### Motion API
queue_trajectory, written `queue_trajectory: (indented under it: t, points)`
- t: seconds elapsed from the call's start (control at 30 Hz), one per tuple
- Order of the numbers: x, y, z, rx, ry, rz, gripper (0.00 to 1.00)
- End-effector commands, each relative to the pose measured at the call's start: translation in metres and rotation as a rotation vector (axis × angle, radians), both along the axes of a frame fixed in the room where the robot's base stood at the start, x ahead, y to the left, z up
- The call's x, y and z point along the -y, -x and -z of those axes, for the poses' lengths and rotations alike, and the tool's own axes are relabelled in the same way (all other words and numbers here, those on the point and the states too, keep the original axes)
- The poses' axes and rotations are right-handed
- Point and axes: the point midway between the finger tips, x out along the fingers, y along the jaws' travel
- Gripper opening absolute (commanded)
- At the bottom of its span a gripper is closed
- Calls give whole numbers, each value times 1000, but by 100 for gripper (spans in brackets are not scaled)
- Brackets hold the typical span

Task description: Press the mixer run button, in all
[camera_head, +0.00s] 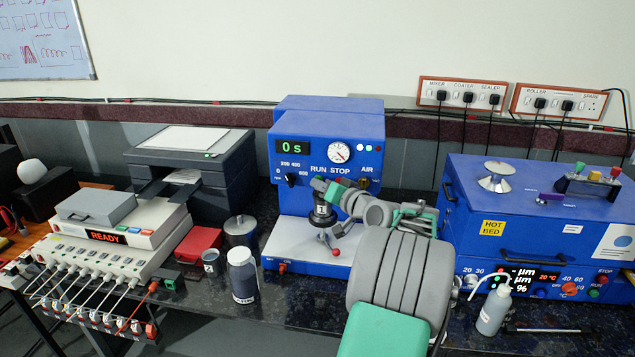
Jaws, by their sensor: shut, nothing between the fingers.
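The mixer (290,122) is a blue box machine in the middle of the bench, with a green "0 s" display (295,147), a round dial gauge (339,152) and the printed words RUN, STOP and AIR on its front. A black knob (290,180) sits left of RUN. My gripper (316,184) is shut and empty, just in front of the panel below the RUN lettering. It and my arm hide the area under RUN and STOP, so I cannot see the run button or tell whether my fingers touch it.
A mixing shaft and clamp stand (323,216) sit on the mixer's white base. The blue hot bed unit (470,197) and a squeeze bottle (493,310) are at the right. A printer (235,165) stands back left.

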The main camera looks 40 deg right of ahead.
Motion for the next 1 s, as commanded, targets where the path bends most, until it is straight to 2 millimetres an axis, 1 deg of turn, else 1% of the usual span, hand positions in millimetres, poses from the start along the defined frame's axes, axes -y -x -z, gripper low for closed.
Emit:
queue_trajectory:
  t: [0.37, 0.7, 1.0]
  points:
    - [-13, 10, 1, 0, 0, 1, 0]
    - [-15, 12, 0, 1, 0, 1, 0]
    - [-37, 30, 1, 0, 1, 1, 0]
